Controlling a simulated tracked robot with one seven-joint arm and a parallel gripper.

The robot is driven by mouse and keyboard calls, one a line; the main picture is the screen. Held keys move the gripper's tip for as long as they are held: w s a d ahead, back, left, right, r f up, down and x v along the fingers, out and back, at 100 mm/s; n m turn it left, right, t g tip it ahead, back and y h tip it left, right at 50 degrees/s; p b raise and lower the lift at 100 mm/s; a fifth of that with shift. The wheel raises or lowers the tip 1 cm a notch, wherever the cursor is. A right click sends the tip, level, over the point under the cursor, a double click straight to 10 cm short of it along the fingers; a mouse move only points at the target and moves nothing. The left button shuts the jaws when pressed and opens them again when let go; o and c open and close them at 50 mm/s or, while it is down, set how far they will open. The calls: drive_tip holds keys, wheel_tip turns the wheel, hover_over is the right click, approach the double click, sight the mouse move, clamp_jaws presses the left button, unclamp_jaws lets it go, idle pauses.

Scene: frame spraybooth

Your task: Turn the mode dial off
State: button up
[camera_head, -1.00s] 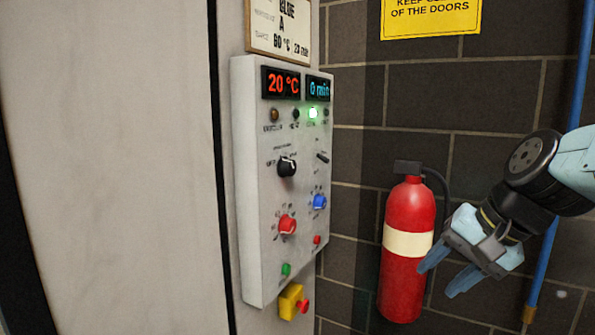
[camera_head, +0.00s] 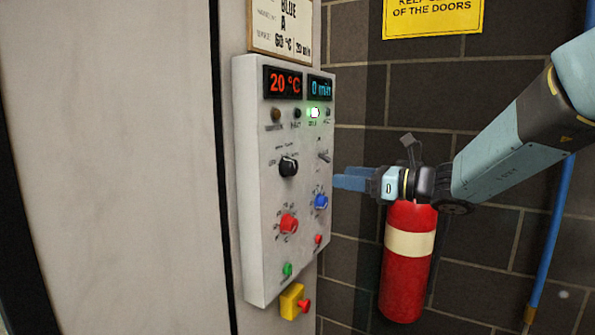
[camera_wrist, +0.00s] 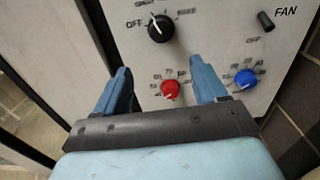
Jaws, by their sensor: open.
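The mode dial (camera_head: 288,167) is a black knob with a white pointer mark on the grey control panel (camera_head: 262,220). In the wrist view the mode dial (camera_wrist: 161,28) has the word OFF at its left and other labels above and to its right. I cannot tell for sure which label its pointer faces. My gripper (camera_head: 339,182) is at the panel's right edge in the head view. In the wrist view my open gripper (camera_wrist: 159,67) has its blue fingers apart, below the mode dial and not around it. Nothing is held.
A red knob (camera_head: 288,224), a blue knob (camera_head: 321,202) and a fan switch (camera_head: 324,158) share the panel. Below it is a yellow box with a red button (camera_head: 293,301). A red fire extinguisher (camera_head: 407,270) stands at the brick wall behind my arm.

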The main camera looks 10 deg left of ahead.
sight(295, 169)
drive_tip(key=x, duration=1.4)
drive_tip(key=shift+w+d+r, duration=0.1)
drive_tip(key=shift+w+r, duration=0.05)
drive_tip(key=c, duration=1.1)
